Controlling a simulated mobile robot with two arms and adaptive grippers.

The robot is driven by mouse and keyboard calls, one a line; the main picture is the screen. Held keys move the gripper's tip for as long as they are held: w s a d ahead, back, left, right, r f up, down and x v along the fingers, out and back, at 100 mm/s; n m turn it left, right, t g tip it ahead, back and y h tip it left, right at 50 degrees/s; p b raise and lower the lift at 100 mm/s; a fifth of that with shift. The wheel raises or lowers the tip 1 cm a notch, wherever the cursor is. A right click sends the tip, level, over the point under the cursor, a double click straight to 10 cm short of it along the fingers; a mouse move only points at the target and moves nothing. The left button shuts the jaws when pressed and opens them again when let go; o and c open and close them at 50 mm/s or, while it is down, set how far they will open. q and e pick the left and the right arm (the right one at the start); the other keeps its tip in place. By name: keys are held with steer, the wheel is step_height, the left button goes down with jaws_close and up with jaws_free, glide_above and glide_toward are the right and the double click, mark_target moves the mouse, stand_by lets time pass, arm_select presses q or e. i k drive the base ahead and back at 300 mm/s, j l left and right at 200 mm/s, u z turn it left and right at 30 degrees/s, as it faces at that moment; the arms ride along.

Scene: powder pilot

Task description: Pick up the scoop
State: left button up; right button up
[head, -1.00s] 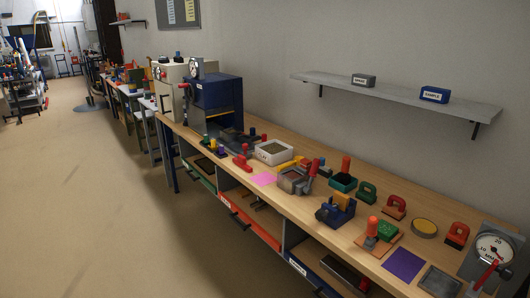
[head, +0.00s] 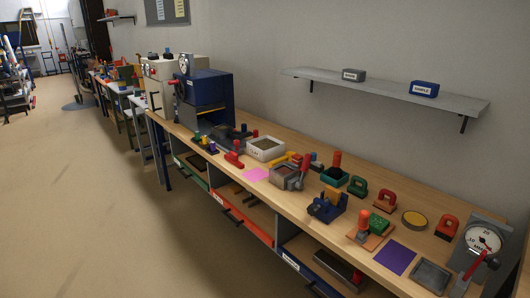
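I cannot make out for certain which item is the scoop; the tools on the bench are small in view. A white tub (head: 265,148) of brownish material stands on the wooden workbench (head: 262,205). A small red tool (head: 234,160) lies just left of the tub, and a yellow piece (head: 288,159) lies to its right. Neither of my grippers is in the head view.
A blue machine (head: 207,95) stands at the bench's far end. A dial gauge (head: 484,240) stands at the near right end. A purple sheet (head: 395,258) and a pink sheet (head: 256,174) lie flat. The floor (head: 75,190) left of the bench is clear.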

mark_target(287, 157)
steer(key=i+j+z, duration=0.1)
steer(key=z, duration=0.95)
steer(key=i+j+z, duration=0.1)
steer(key=j+z, duration=0.35)
steer(key=j, duration=0.35)
steer(key=j+z, duration=0.5)
steer(key=j, duration=0.3)
steer(key=k+j+z, duration=0.2)
steer(key=j+z, duration=0.25)
steer(key=j, duration=0.3)
